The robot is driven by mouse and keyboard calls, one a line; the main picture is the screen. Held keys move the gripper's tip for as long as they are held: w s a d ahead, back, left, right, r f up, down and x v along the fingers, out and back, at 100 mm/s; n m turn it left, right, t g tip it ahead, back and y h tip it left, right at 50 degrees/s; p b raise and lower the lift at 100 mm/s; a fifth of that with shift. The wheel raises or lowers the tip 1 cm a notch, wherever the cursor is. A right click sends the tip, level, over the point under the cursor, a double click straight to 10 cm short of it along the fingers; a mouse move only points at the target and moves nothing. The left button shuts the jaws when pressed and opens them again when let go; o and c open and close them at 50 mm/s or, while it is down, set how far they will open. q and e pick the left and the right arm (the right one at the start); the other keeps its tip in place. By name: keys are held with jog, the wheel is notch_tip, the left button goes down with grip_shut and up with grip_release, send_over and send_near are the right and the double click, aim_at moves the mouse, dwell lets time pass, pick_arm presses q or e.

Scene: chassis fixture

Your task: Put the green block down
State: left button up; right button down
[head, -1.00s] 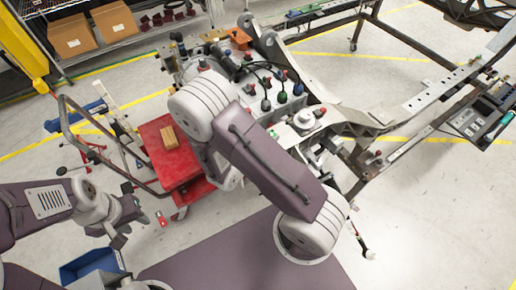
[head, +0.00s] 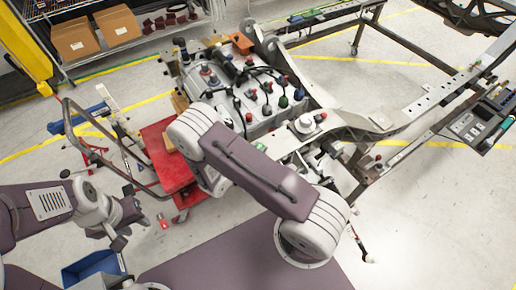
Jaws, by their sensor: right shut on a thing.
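No green block that I can make out shows in the head view. My right arm crosses the middle of the view, bent over the red cart (head: 160,145) and the near edge of the chassis fixture (head: 225,75). Its upper links hide its own gripper and whatever is in it. My left gripper (head: 120,238) is at the lower left, above the floor near a blue bin (head: 92,264). Its fingers are small and dark, and I cannot tell their opening.
The fixture carries several coloured knobs and black cables. A metal chassis frame (head: 385,122) extends right. Cardboard boxes (head: 118,25) sit on a shelf at the back left. Floor is clear at the lower right.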

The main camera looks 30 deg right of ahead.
jog(key=c, duration=1.3)
grip_release()
jog(key=shift+f, duration=0.1)
jog(key=shift+o, duration=0.2)
